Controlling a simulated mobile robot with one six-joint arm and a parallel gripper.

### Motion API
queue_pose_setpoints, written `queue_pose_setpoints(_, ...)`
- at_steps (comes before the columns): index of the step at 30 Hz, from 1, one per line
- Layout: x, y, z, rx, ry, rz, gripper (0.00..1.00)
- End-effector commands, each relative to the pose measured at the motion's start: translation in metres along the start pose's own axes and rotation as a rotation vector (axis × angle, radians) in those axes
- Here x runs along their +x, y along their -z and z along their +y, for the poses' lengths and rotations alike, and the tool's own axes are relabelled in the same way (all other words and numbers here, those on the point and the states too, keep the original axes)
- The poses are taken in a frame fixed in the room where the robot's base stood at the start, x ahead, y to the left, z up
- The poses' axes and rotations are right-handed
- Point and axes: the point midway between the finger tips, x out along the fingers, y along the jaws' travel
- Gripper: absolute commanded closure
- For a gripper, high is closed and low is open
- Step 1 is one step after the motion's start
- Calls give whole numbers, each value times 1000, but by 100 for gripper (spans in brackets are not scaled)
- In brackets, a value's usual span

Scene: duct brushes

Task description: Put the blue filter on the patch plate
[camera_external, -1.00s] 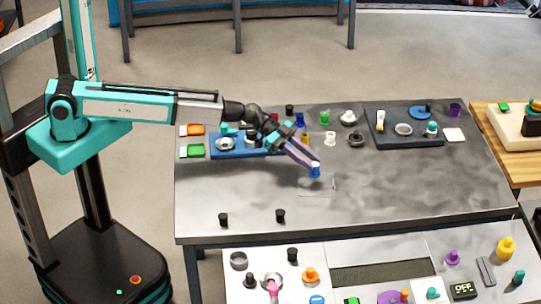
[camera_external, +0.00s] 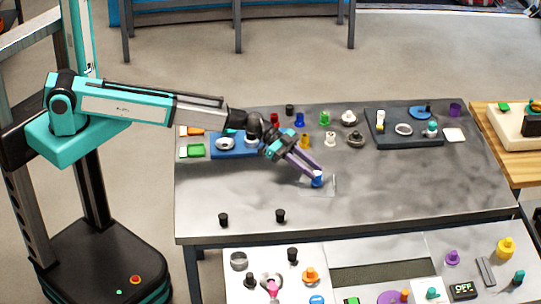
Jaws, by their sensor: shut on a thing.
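The blue filter (camera_external: 318,181), small with a pale top, is between the fingertips of my gripper (camera_external: 315,175), which is shut on it. It is low over a thin, faintly outlined square plate (camera_external: 330,190) on the grey table, which looks like the patch plate. The filter overlaps this plate in the picture; I cannot tell whether it touches it. My gripper reaches down from the upper left and hides part of the plate's far side.
Behind stand a blue piece (camera_external: 299,120), a yellow piece (camera_external: 305,141) and a white piece (camera_external: 330,139). A blue tray (camera_external: 232,153) is left, a dark tray (camera_external: 405,141) right. Two black pieces (camera_external: 280,216) (camera_external: 224,220) stand in front. The table's right front is clear.

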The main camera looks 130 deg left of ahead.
Motion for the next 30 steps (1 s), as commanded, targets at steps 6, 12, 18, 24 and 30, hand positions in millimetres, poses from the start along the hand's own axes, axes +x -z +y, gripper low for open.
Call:
queue_pose_setpoints(6, 0, -1, 0, 0, 0, 0, 96)
queue_pose_setpoints(12, 1, -3, 0, 0, 0, 0, 96)
queue_pose_setpoints(18, 1, -2, 0, 0, 0, -1, 56)
queue_pose_setpoints(24, 1, -2, 0, 0, 0, 0, 56)
queue_pose_setpoints(30, 0, -1, 0, 0, 0, 0, 56)
